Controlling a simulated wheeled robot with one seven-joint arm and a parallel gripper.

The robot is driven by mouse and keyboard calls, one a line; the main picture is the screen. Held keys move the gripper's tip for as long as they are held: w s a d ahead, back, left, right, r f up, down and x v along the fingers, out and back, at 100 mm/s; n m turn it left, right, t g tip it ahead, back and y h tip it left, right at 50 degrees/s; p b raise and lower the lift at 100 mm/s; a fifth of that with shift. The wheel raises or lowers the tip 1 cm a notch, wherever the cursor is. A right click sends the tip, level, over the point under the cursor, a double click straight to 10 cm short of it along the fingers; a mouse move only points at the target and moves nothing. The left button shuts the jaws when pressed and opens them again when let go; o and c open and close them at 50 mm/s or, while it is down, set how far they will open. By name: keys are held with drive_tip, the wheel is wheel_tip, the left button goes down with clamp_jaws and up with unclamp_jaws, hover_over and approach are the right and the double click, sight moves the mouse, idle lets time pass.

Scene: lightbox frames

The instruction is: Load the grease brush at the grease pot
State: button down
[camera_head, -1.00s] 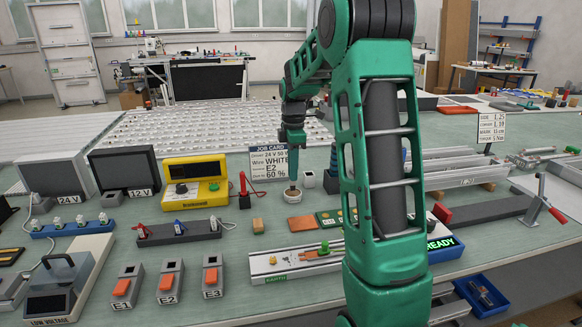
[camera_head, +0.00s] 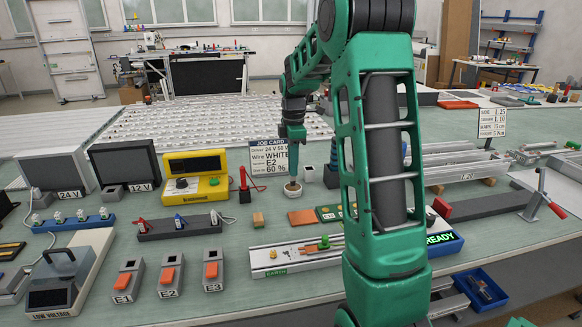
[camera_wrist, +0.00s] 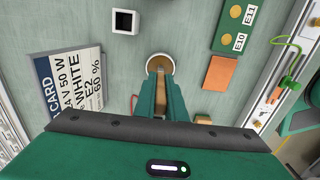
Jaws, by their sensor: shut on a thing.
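The grease pot (camera_head: 293,190) is a small round pot with a pale rim, standing on the green bench right of the job card. In the wrist view the pot (camera_wrist: 159,63) shows a tan inside, just beyond my fingertips. My gripper (camera_head: 293,176) points down at the pot. In the wrist view my gripper (camera_wrist: 160,92) is shut on the grease brush (camera_wrist: 160,105), of which a tan-brown part shows between the green fingers. The brush's tip is hidden, so I cannot tell whether it touches the grease.
The job card (camera_head: 268,160) stands left of the pot, with a white square holder (camera_head: 308,173) behind. An orange-brown pad (camera_head: 301,217) and a green contact plate (camera_wrist: 237,27) lie to the right. A yellow meter (camera_head: 195,178) stands left. Bare bench surrounds the pot.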

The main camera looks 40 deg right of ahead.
drive_tip(key=shift+f, duration=0.45)
idle(1.2)
drive_tip(key=shift+r, duration=0.15)
drive_tip(key=shift+r, duration=3.4)
drive_tip(key=shift+s, duration=0.1)
